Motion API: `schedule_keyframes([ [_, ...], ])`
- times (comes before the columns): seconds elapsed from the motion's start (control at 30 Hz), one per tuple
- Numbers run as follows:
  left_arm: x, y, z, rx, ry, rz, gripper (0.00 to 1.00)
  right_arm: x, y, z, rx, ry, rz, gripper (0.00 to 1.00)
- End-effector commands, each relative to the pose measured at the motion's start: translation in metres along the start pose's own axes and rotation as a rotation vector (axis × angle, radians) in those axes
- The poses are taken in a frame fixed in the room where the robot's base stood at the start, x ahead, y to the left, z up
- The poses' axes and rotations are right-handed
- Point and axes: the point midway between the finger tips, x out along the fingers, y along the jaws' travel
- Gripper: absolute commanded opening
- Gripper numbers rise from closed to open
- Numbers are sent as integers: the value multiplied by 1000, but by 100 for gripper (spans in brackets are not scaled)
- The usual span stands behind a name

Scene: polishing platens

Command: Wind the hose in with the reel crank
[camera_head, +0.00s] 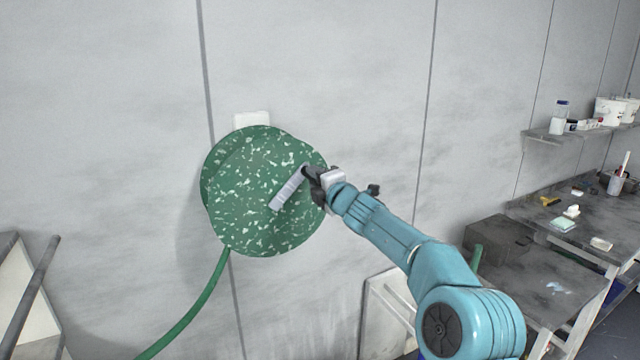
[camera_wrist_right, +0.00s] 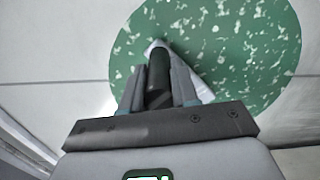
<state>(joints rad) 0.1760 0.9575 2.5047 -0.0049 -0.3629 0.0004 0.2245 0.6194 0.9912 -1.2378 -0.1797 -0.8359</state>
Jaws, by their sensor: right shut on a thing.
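The hose reel (camera_head: 255,215) is a green disc with pale flecks, mounted on the grey wall. Its grey crank arm (camera_head: 288,190) runs from near the disc's middle up and right to a dark handle. My right gripper (camera_head: 312,178) is shut on that crank handle at the disc's right side. In the right wrist view the dark handle (camera_wrist_right: 159,75) stands between the two fingers, with the flecked disc (camera_wrist_right: 245,50) behind. The green hose (camera_head: 195,310) hangs from the reel's lower edge and runs down left out of the picture. My left gripper is not in view.
A white wall bracket (camera_head: 252,119) shows above the reel. At the right a grey workbench (camera_head: 590,262) holds small items, below a shelf (camera_head: 560,134) with bottles and tubs. A pale panel (camera_head: 388,310) leans low on the wall. A dark rail (camera_head: 30,290) stands at lower left.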

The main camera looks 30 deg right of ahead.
Motion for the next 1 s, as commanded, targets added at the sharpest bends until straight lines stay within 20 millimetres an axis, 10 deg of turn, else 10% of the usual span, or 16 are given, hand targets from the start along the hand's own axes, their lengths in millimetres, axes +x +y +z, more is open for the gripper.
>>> schedule_keyframes([
  [0.77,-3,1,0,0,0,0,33,0,12,-7,10,4,7,0],
  [0.8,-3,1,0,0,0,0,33,0,12,-8,10,4,6,33],
  [0.87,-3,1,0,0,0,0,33,0,12,-7,10,4,6,52],
  [1.0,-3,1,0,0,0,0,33,0,11,-7,9,3,4,55],
])
